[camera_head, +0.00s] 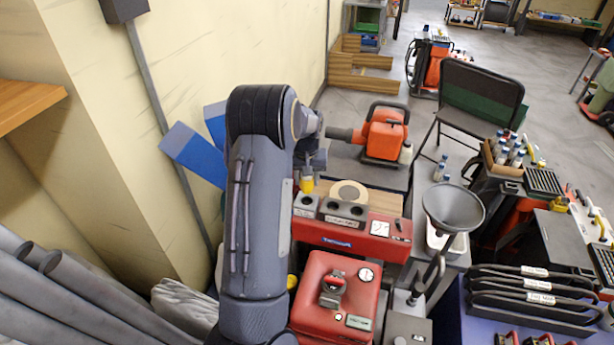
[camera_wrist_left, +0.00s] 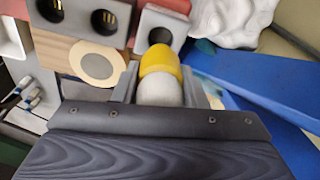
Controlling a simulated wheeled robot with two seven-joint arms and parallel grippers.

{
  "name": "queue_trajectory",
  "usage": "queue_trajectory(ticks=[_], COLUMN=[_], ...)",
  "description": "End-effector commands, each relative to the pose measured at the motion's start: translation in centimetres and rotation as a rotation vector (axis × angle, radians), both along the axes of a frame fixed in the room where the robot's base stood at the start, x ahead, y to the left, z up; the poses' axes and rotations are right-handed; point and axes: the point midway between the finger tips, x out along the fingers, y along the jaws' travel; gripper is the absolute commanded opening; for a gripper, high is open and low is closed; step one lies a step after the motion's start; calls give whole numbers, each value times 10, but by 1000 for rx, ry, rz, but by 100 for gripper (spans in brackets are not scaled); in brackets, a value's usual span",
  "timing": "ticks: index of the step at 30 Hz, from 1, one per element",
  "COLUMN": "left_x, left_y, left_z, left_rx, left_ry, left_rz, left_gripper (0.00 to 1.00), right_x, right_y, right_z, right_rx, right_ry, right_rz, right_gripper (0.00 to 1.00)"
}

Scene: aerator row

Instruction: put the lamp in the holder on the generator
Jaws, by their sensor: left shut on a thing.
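The generator (camera_head: 345,235) is a red unit with a gauge and sockets on its top, right of my left arm. At its left end is a small grey holder (camera_head: 306,203) with a dark round hole, also in the wrist view (camera_wrist_left: 150,21). My left gripper (camera_head: 309,168) is shut on the lamp, above and behind the holder. The lamp (camera_wrist_left: 161,75) has a yellow end and a whitish body between the fingers; its yellow part also shows in the head view (camera_head: 307,185). The yellow end points towards the hole and overlaps the holder's edge; I cannot tell whether they touch.
A double socket block (camera_head: 343,211) sits close beside the holder, with a tan ring (camera_head: 348,192) behind it. An orange machine (camera_head: 383,134) stands behind. Blue planks (camera_head: 195,155) lean by the wall at left. A grey funnel (camera_head: 453,207) stands to the right.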

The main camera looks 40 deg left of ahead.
Motion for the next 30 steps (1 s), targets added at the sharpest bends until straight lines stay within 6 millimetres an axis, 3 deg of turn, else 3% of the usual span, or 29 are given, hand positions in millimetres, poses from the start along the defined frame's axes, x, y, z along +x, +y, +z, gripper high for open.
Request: queue_trajectory(ticks=[7, 30], left_x=[0, 0], left_y=[0, 0], left_z=[-24, -19], left_rx=[-1, 1], left_ry=[-1, -1], left_rz=[-1, -1], left_gripper=[15, 15], right_x=[0, 0], right_y=[0, 0], right_z=[-18, -12], right_rx=[0, 0], right_ry=[0, 0], right_rz=[0, 0], right_gripper=[36, 36])
